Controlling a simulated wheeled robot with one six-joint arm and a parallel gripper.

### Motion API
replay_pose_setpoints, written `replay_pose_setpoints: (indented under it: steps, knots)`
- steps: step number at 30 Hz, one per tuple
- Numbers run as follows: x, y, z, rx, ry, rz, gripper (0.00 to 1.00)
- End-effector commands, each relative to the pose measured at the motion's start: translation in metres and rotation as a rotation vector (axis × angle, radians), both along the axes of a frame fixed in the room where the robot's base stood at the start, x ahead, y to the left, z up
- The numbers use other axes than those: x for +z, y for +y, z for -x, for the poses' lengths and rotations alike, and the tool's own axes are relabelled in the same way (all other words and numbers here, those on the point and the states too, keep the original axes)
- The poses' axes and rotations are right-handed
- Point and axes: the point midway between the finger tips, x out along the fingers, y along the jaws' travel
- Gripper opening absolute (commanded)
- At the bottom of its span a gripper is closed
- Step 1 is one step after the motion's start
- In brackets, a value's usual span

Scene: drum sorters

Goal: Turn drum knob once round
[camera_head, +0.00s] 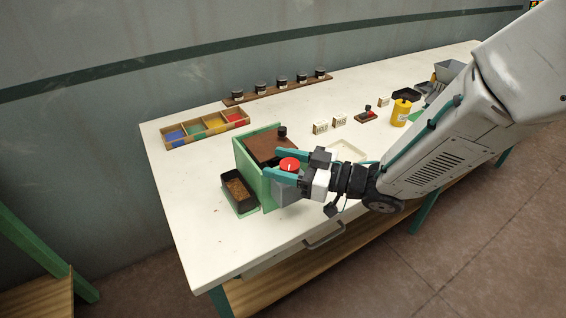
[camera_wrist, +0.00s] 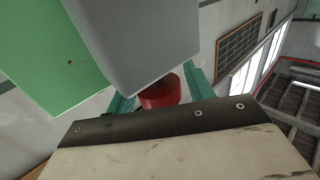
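The drum sorter is a green-framed box with a brown top (camera_head: 270,146) near the table's left end. A red knob (camera_head: 289,164) with a white mark is at its near right side, by a grey part (camera_head: 285,193). My gripper (camera_head: 273,162) reaches in from the right, with one green finger on each side of the knob. In the wrist view the red knob (camera_wrist: 160,93) sits between the fingers, which look spread wider than it. The grey part hides some of the knob there, so contact is hard to judge.
A black tray (camera_head: 230,194) of brown grains stands left of the sorter. Behind are a divided coloured box (camera_head: 186,131) and a rack (camera_head: 262,95) with several dark jars. A pale tray (camera_head: 347,151) and a yellow container (camera_head: 400,113) lie right. The table's front left is clear.

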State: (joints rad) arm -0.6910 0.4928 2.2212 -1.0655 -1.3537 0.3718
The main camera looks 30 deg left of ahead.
Motion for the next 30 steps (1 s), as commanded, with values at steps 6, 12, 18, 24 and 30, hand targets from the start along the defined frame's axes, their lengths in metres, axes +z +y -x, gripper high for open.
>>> replay_pose_setpoints:
  steps: [6, 12, 18, 24, 30]
  knots:
    - [0.0001, -0.0002, -0.0001, 0.000, 0.000, 0.000, 0.14]
    - [0.0003, -0.0001, -0.0002, -0.018, -0.001, 0.000, 0.15]
    - [0.0003, 0.0001, -0.0004, -0.094, 0.000, 0.000, 0.15]
    - [0.0004, 0.0000, -0.0016, -0.243, 0.001, 0.000, 0.15]
    - [0.0004, 0.0002, -0.0031, -0.427, 0.000, 0.000, 0.15]
